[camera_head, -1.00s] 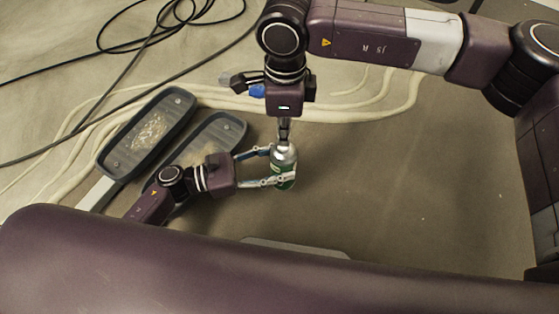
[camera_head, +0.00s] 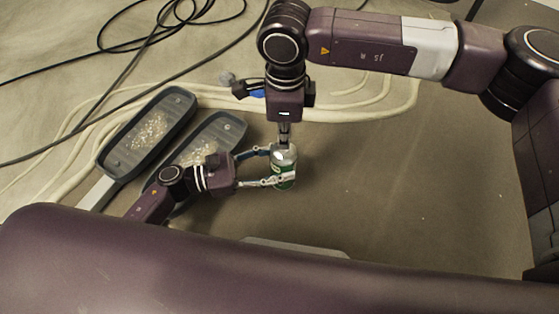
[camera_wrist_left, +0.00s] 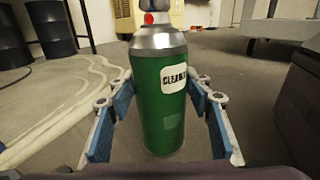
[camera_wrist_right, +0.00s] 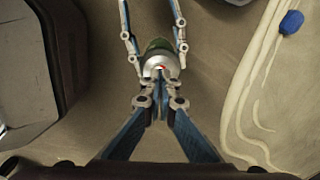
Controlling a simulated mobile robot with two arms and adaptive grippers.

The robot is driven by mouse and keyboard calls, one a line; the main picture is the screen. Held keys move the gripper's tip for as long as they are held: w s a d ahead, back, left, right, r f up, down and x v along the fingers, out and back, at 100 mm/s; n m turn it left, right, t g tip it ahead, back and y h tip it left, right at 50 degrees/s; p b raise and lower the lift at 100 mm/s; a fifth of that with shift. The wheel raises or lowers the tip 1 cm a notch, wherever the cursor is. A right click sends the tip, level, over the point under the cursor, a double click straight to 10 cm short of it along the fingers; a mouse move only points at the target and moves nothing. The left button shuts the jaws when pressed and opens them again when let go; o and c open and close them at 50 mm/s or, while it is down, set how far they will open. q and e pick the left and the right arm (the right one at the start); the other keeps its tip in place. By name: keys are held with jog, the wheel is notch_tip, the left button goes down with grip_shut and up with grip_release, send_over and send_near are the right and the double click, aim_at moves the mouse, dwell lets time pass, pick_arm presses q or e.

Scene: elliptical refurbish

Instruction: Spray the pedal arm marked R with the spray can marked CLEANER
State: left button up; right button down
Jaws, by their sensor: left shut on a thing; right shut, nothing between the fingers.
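Two dark grey pedal arms lie left of the can, one farther left (camera_head: 170,108) and one nearer (camera_head: 226,130), both with pale speckled patches. No R is legible.
Pale cables (camera_head: 345,113) run across the floor behind the can, and black cables (camera_head: 110,40) curl at the upper left. A blue item (camera_wrist_right: 291,22) lies near the pale cables. The floor to the right (camera_head: 400,190) is clear.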

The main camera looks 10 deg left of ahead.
jog(key=shift+r, duration=2.5)
jog(key=shift+r, duration=0.1)
notch_tip(320, 180, up, 12)
